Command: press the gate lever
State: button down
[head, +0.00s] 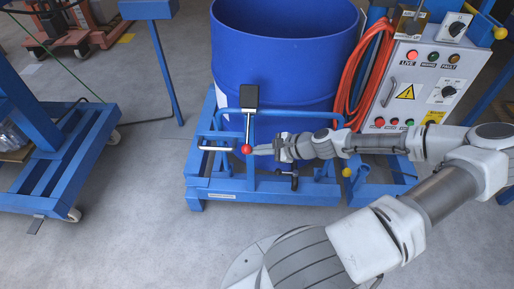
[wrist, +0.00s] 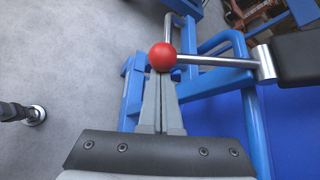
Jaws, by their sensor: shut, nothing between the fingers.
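The gate lever (head: 247,134) is a metal rod with a red ball knob at its lower end, below a black block (head: 249,97) on the blue frame. In the wrist view the red knob (wrist: 162,56) is at the upper middle, with the rod (wrist: 215,61) running right from it. My gripper (head: 256,150) is shut and empty, its fingertips right at the knob from the right side in the head view. In the wrist view the fingertips (wrist: 160,76) meet the knob's lower edge; I cannot tell whether they touch it.
A blue drum (head: 285,60) stands behind the blue frame (head: 215,188). To the right are an orange hose (head: 372,70) and a control panel (head: 419,85) with buttons. A blue wheeled frame (head: 85,160) stands left. The floor (head: 150,215) between is clear.

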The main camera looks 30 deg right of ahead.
jog(key=shift+s+a+r+p, duration=0.15)
jog(key=shift+r+p, duration=0.25)
jog(key=shift+p, duration=0.4)
jog(key=r+p, duration=0.1)
jog(key=p, duration=0.1)
jog(key=r+m+g+p, duration=0.1)
jog(key=p, duration=0.1)
jog(key=r+y+p, duration=0.1)
jog(key=p, duration=0.1)
jog(key=shift+s+a+g, duration=0.25)
jog(key=shift+s+g, duration=0.05)
jog(key=shift+s, duration=0.1)
notch_tip(320, 180, up, 8)
jog(key=f+m+g+y+p, duration=0.1)
jog(key=m+g+y+p, duration=0.3)
jog(key=p, duration=0.6)
send_over(249, 148)
jog(key=s+d, duration=0.2)
jog(key=h, duration=0.1)
jog(key=shift+w+r+g+p, duration=0.35)
jog(key=shift+r+p, duration=0.15)
jog(key=shift+r, duration=0.25)
notch_tip(249, 148, down, 4)
jog(key=s+b, duration=0.2)
jog(key=b, duration=0.1)
jog(key=p+v, duration=0.1)
jog(key=v, duration=0.9)
jog(key=shift+r, duration=0.25)
jog(key=shift+s+d, duration=0.1)
